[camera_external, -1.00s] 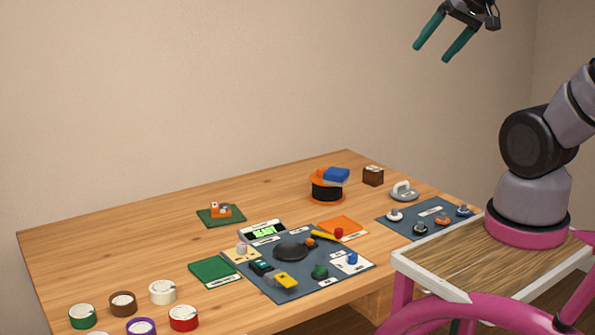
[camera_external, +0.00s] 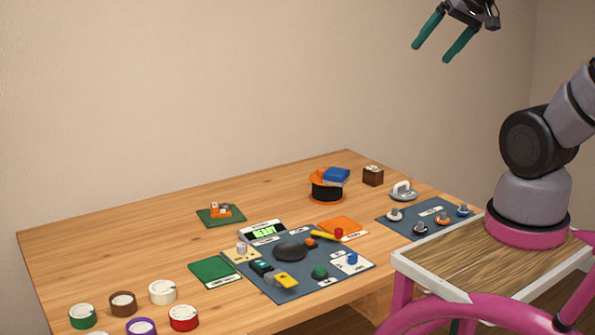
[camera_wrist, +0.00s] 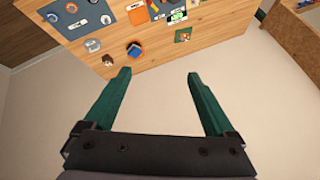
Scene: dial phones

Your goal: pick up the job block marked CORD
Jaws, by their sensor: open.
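No marking that reads CORD can be made out, so I cannot tell which block is the job block. A blue block (camera_external: 336,174) lies on top of a black and orange round holder (camera_external: 327,190) at the back of the table. A small brown block (camera_external: 373,176) stands to its right. An orange piece with pale parts (camera_external: 221,210) sits on a green mat (camera_external: 203,218) at the back left. My gripper (camera_external: 430,53) is open and empty, high above the table at upper right. In the wrist view its open fingers (camera_wrist: 157,80) point toward the table.
A dark mat (camera_external: 275,292) carries a black dome, a yellow piece and other small parts, near a lit display (camera_external: 263,231). Several tape rolls (camera_external: 163,292) stand at front left. A second dark mat (camera_external: 410,224) holds knobs. The table's left middle is bare.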

